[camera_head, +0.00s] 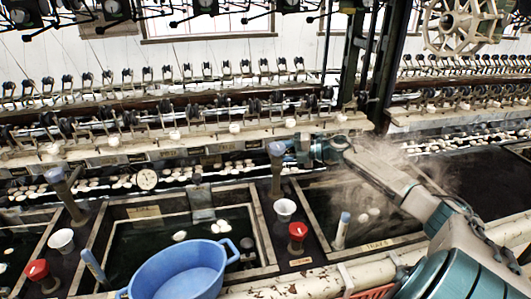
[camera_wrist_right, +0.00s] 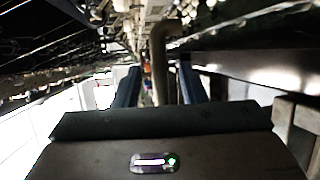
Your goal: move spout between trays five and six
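The spout (camera_head: 277,172) is an upright grey-brown post with a blue top, between a left tray (camera_head: 262,240) and a right tray (camera_head: 300,205). A label on the right tray starts with "TRAY"; its number is hard to read. My right gripper (camera_head: 287,148) is at the spout's blue top, reaching in from the right. In the right wrist view, the gripper (camera_wrist_right: 158,85) is open, with a curved brown pipe (camera_wrist_right: 158,60), seemingly the spout, between its two blue fingers. Gaps show on both sides; contact cannot be told. My left gripper is not in view.
A blue basin (camera_head: 180,272) sits over the left tray's front. White cups (camera_head: 285,209), red-topped containers (camera_head: 298,232) and a blue-tipped stick (camera_head: 342,230) stand around the trays. Another spout-like post (camera_head: 66,195) is further left. Steam rises over the right tray.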

